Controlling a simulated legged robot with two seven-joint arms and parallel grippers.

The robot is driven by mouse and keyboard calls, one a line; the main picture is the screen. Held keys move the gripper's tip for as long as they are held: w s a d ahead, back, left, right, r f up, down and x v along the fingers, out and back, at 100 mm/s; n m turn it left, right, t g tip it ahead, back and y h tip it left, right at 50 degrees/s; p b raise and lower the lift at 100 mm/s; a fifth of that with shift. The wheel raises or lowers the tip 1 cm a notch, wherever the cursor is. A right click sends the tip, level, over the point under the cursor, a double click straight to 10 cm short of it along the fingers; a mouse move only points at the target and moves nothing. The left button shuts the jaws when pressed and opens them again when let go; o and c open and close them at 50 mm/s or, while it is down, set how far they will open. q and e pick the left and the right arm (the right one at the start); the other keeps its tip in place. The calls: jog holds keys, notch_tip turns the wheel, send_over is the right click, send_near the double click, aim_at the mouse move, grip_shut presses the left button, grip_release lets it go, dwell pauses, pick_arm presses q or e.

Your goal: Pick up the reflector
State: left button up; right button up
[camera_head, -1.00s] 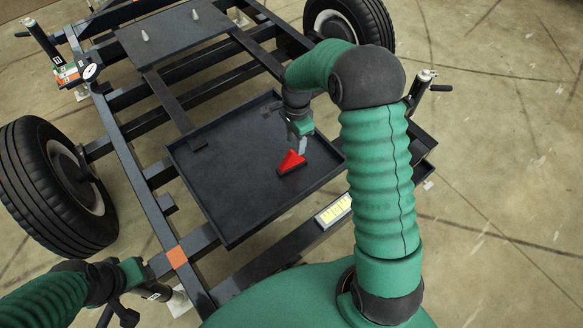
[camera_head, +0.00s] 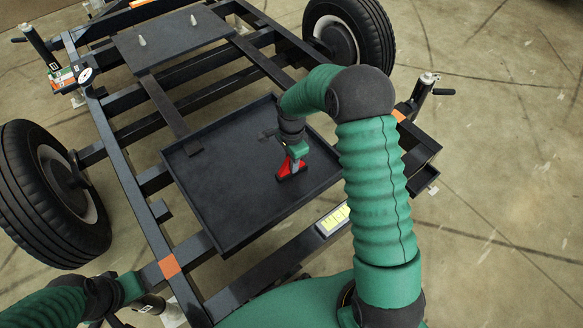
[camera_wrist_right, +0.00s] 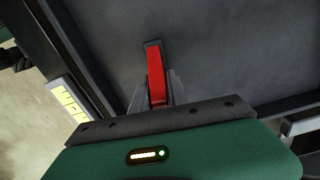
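In the right wrist view the red reflector (camera_wrist_right: 156,85) stands between the two grey fingers (camera_wrist_right: 157,88), one on each side. A narrow gap seems to show beside the right finger; contact is hard to judge. My left arm's hand (camera_head: 128,285) is at the lower left, and its fingers cannot be made out.
The tray has a raised rim around it. A yellow-lit panel (camera_head: 333,219) sits on the frame bar in front. Tires (camera_head: 45,195) stand at left and at the back (camera_head: 350,38). A black plate with two pegs (camera_head: 170,38) lies farther back. The tray's left part is clear.

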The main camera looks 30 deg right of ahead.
grip_shut()
